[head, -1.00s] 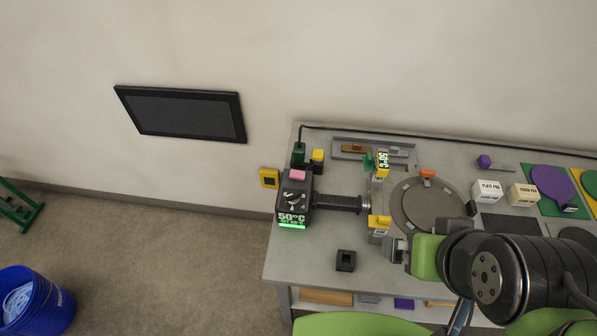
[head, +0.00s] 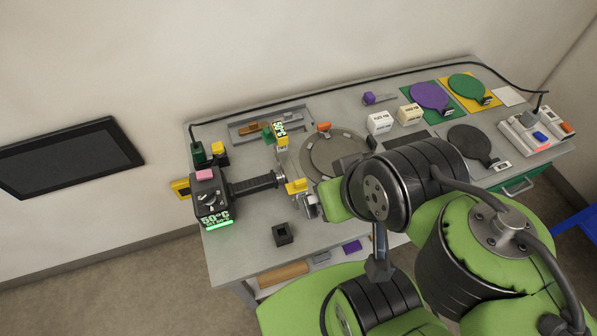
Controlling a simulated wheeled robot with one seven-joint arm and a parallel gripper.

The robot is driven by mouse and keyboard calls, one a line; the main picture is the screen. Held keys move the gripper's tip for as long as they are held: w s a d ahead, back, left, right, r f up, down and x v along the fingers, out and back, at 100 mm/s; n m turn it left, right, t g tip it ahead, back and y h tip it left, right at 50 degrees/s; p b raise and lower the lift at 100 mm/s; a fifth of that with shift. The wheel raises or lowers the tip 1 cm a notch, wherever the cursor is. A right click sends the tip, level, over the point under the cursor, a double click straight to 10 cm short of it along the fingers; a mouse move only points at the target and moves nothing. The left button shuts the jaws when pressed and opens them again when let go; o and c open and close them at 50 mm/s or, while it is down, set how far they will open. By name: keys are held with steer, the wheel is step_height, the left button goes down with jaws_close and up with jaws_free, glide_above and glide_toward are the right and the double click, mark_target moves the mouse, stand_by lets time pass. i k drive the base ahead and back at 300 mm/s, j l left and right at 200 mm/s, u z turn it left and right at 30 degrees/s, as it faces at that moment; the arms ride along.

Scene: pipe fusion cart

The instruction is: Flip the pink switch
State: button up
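A pink switch-like piece (head: 204,175) sits on top of the black heater unit (head: 208,196), which shows a green-lit 50°C display, at the left end of the bench. Its tilt is too small to tell. My gripper (head: 311,205) is over the bench's front middle, right of the heater and beside a yellow block (head: 297,186). It is well apart from the pink piece. The fingers are small and partly hidden by my arm, so I cannot tell whether they are open or hold anything.
A black handle-like bar (head: 254,185) extends right from the heater. A round grey plate (head: 335,152) lies behind my gripper. A power strip (head: 537,130) with coloured pieces stands at the right end. A small black socket block (head: 282,234) sits at the front. A grey bench (head: 245,240) carries these.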

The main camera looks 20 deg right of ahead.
mark_target(207, 174)
steer(key=k+j+z, duration=0.1)
steer(key=k+j, duration=0.15)
steer(key=j, duration=0.15)
steer(key=j+z, duration=0.4)
steer(key=j, duration=1.6)
steer(key=i+j+z, duration=0.1)
steer(key=i+j, duration=0.2)
steer(key=i+j+z, duration=0.1)
steer(key=i+j, duration=0.15)
steer(key=j, duration=0.25)
steer(key=i+j+z, duration=0.1)
steer(key=i+j, duration=0.15)
steer(key=j, duration=0.2)
